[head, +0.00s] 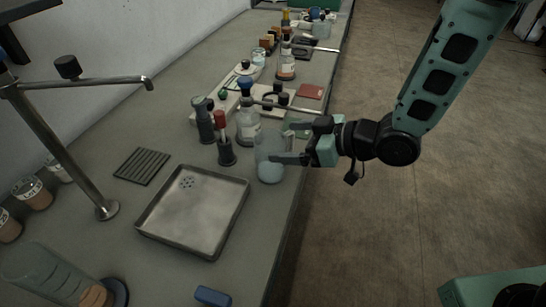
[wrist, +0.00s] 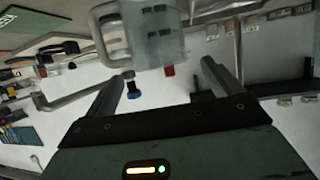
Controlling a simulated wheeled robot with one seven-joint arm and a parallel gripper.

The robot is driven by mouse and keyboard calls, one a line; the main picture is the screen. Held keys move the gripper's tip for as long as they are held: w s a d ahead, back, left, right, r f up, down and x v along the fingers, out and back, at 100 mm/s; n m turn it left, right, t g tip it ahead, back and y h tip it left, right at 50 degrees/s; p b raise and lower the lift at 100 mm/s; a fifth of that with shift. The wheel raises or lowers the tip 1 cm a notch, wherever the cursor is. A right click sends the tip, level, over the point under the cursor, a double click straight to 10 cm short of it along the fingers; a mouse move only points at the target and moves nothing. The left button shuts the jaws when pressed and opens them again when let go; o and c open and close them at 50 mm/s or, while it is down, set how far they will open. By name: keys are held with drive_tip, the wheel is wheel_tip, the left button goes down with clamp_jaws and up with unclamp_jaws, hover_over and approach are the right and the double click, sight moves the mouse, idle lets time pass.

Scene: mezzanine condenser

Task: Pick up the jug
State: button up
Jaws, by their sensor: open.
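The jug (head: 270,171) is a translucent pale container near the right edge of the grey bench. It stands at the left end of my gripper (head: 277,135), whose fingers reach over from the right. In the wrist view the jug (wrist: 155,38) shows at the top, with a pale loop handle (wrist: 101,30) on its left side. The fingers of my gripper (wrist: 166,72) are spread apart, with the jug just beyond and between their tips. I cannot tell whether either finger touches it.
A shallow metal tray (head: 195,212) lies left of the jug. A tall metal stand (head: 75,160) rises at the left.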

sight(258, 141)
drive_tip(key=p+x, duration=0.1)
drive_tip(key=x, duration=0.3)
drive_tip(key=shift+w+a+r+p, duration=0.1)
drive_tip(key=shift+a+p, duration=0.05)
drive_tip(key=shift+p, duration=0.15)
drive_tip(key=shift+w+a+f, duration=0.25)
drive_tip(key=shift+a, duration=0.1)
drive_tip(key=c, duration=1.4)
